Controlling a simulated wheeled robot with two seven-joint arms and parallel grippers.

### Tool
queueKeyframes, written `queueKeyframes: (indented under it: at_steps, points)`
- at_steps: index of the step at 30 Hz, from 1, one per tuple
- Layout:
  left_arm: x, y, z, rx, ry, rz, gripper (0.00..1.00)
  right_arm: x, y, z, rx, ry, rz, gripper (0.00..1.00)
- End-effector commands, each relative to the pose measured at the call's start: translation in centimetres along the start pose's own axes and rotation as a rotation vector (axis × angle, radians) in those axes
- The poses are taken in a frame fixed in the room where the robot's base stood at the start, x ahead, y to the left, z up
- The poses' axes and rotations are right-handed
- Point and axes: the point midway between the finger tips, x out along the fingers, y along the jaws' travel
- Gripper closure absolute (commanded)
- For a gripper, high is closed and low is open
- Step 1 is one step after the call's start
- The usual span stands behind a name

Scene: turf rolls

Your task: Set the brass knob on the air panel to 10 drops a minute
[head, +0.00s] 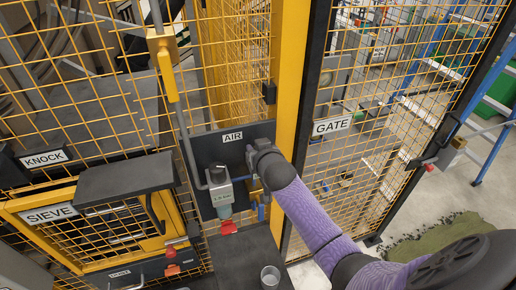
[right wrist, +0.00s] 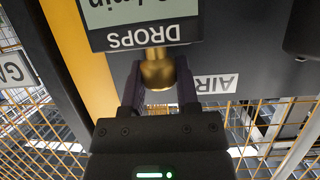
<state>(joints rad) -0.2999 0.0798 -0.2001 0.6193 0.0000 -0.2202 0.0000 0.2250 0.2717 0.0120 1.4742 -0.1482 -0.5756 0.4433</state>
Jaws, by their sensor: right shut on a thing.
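The air panel (head: 207,152) is a dark plate with a white AIR label on the yellow-framed mesh fence, mid-picture in the head view. In the right wrist view the brass knob (right wrist: 157,72) sits just beside a display box (right wrist: 145,22) that reads DROPS and /min upside down; its number is cut off. My right gripper (right wrist: 158,95) has a dark finger on each side of the knob and is shut on it. In the head view my right gripper (head: 257,177) is at the panel's right part and hides the knob. My left gripper is not in view.
A dark shelf (head: 124,178) juts out farther left. A glass (head: 270,276) stands on a dark surface below. The GATE mesh (head: 350,170) is right.

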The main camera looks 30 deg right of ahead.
Motion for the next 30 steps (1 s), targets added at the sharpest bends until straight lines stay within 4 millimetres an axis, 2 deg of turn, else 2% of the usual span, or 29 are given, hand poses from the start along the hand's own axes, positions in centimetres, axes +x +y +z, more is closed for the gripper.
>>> queueKeyframes:
  at_steps: [7,17,18,22,30]
  points:
    - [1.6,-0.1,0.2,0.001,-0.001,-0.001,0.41,0.1,-0.1,0.1,0.081,0.003,0.178,1.0]
    - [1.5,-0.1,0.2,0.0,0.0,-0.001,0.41,-0.1,0.1,-0.1,0.086,0.0,0.205,1.0]
    - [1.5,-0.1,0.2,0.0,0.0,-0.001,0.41,-0.1,0.1,-0.1,0.086,0.0,0.205,0.54]
    - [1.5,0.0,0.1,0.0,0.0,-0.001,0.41,-0.1,0.1,-0.1,0.086,0.0,0.205,0.26]
    - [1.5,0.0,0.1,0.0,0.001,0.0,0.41,-0.1,0.1,0.0,0.086,-0.001,0.204,0.25]
